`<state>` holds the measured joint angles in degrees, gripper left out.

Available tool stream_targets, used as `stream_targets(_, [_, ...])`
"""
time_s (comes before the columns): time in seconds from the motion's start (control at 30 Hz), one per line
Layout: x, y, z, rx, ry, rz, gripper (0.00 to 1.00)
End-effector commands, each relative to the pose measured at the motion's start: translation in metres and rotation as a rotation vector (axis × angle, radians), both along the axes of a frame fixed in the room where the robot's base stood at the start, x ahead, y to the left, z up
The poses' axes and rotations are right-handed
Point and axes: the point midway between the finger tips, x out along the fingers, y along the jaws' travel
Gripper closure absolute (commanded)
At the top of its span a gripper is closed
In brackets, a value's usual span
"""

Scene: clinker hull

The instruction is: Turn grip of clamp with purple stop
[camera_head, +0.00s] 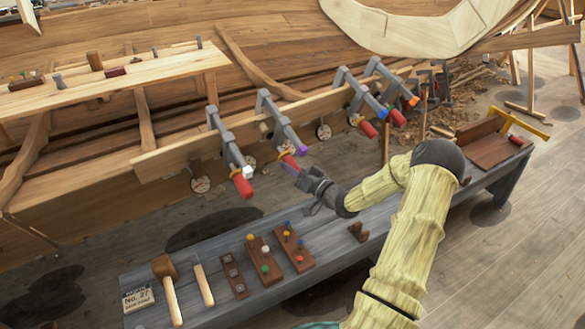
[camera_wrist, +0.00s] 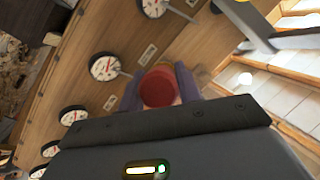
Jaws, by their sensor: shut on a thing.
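The clamp with the purple stop (camera_head: 302,150) is second from the left on the hull's long plank. Its red grip (camera_head: 290,160) points down toward the bench. My gripper (camera_head: 291,168) reaches it from below right and is shut on that grip. In the wrist view the round red end of the grip (camera_wrist: 157,88) sits between my two purple-grey fingers, seen end-on. The purple stop cannot be made out in the wrist view.
Neighbouring clamps have a white stop (camera_head: 247,172), a blue stop (camera_head: 382,113) and an orange stop (camera_head: 413,101). Several round dials (camera_wrist: 104,67) line the plank. Below, a grey bench (camera_head: 215,225) holds a mallet (camera_head: 166,280) and peg boards (camera_head: 263,258).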

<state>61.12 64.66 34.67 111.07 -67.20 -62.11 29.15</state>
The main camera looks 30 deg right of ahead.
Motion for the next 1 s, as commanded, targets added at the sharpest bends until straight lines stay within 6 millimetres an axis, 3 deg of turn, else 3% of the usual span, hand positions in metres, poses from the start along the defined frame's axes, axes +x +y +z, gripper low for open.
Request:
stream_targets(0.3, [0.0006,-0.0009,0.0014,0.130,0.014,0.050,0.89])
stream_targets(0.77, [0.0006,-0.0010,0.0013,0.150,0.017,0.058,0.89])
stream_targets(0.8, [0.0006,-0.0010,0.0013,0.149,0.017,0.058,0.62])
stream_targets(0.9, [0.0005,-0.0007,0.0011,0.149,0.018,0.059,0.44])
stream_targets(1.0, [0.0004,-0.0003,0.0008,0.150,0.019,0.059,0.44])
